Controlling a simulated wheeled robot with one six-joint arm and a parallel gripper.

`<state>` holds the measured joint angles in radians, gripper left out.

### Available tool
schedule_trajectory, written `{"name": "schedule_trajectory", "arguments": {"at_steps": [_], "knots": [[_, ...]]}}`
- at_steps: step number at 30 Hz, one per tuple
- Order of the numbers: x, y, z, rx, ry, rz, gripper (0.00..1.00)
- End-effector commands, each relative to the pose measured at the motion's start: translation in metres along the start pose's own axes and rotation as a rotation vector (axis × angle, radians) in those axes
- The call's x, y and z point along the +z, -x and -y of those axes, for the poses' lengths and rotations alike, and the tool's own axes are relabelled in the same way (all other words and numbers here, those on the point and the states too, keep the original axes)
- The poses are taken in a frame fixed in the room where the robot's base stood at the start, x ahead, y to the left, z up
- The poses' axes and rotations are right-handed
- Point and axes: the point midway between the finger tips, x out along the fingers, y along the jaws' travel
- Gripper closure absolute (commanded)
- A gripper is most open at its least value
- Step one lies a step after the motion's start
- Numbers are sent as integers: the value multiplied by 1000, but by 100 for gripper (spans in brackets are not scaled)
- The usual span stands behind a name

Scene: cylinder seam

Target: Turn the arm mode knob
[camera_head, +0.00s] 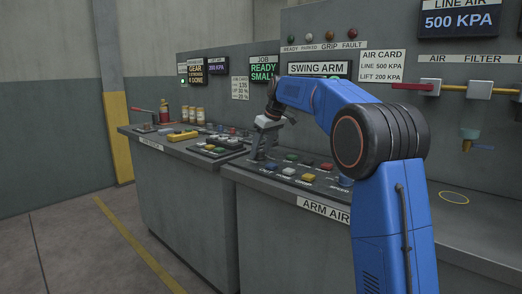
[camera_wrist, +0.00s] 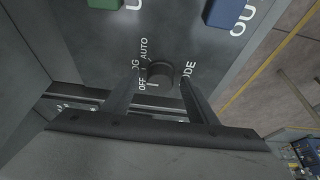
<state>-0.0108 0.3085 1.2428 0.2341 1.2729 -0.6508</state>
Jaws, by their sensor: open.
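The arm mode knob (camera_wrist: 160,73) is a dark round knob on the grey panel in the wrist view. The labels OFF and AUTO and part of the word MODE show around it. My gripper (camera_wrist: 158,88) is open, with one finger to the left of the knob and one to the right. I cannot tell whether the fingers touch it. In the head view my gripper (camera_head: 260,150) points down over the left end of the arm air console (camera_head: 270,182), and the knob is hidden there.
A green button (camera_wrist: 104,3) and a blue button (camera_wrist: 228,12) sit beyond the knob. Several coloured buttons (camera_head: 307,177) lie right of my gripper in the head view. A second console (camera_head: 180,150) with a yellow box (camera_head: 182,135) stands to the left. Open floor lies in front.

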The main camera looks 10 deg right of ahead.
Motion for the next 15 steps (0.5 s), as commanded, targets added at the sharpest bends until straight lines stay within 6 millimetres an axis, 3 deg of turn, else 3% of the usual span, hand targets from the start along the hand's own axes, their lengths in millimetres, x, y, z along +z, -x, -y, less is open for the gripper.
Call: {"name": "schedule_trajectory", "arguments": {"at_steps": [2, 6, 15], "knots": [[0, 0, 0, 0, 0, 0, 52], [0, 0, 0, 0, 0, 0, 85], [0, 1, 0, 8, -18, 0, 88]]}}
